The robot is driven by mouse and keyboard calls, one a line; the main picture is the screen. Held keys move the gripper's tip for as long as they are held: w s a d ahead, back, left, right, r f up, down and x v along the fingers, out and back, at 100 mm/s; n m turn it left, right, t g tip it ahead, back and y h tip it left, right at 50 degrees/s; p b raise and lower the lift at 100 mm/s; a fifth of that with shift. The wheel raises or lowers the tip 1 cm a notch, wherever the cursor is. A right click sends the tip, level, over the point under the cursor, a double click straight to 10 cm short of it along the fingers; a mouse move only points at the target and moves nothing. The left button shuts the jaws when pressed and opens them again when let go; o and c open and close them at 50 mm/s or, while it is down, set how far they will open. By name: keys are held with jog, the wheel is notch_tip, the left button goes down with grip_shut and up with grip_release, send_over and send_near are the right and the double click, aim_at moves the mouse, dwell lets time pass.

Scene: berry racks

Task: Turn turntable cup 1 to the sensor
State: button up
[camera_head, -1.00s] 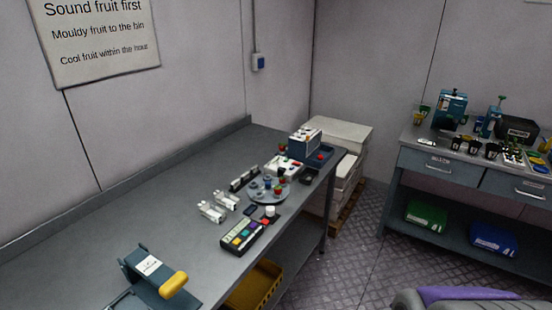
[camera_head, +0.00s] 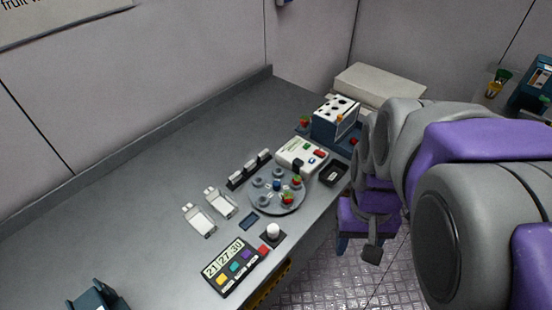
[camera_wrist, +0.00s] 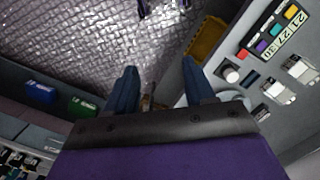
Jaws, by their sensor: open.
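The grey round turntable (camera_head: 276,203) sits on the bench, with several ring-shaped cup seats and a few small cups holding red and green fruit (camera_head: 287,198) on its right side. I cannot read any cup numbers. A white device (camera_head: 301,153) with coloured buttons, perhaps the sensor, stands just behind the turntable. My gripper (camera_wrist: 160,88) shows in the wrist view with its two blue fingers spread and nothing between them; it points down over the floor, off the bench's edge. In the head view my arm covers the right side.
A display panel reading 21 27 30 (camera_head: 233,267) and a white knob (camera_head: 272,232) lie in front of the turntable. White clips (camera_head: 199,220) lie to its left. A blue-and-white box (camera_head: 336,118) and a black tray (camera_head: 333,173) stand to its right.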

jog(key=w+a+r+n+p, duration=0.1)
jog(key=w+a+r+p, duration=0.15)
jog(key=w, duration=0.95)
jog(key=n+t+p, duration=0.1)
jog(key=n+p, duration=0.4)
send_over(277, 183)
notch_tip(277, 183, down, 5)
notch_tip(277, 183, down, 17)
jog(key=shift+s+b, duration=0.1)
jog(key=shift+b, duration=1.15)
jog(key=shift+c, duration=0.4)
grip_shut()
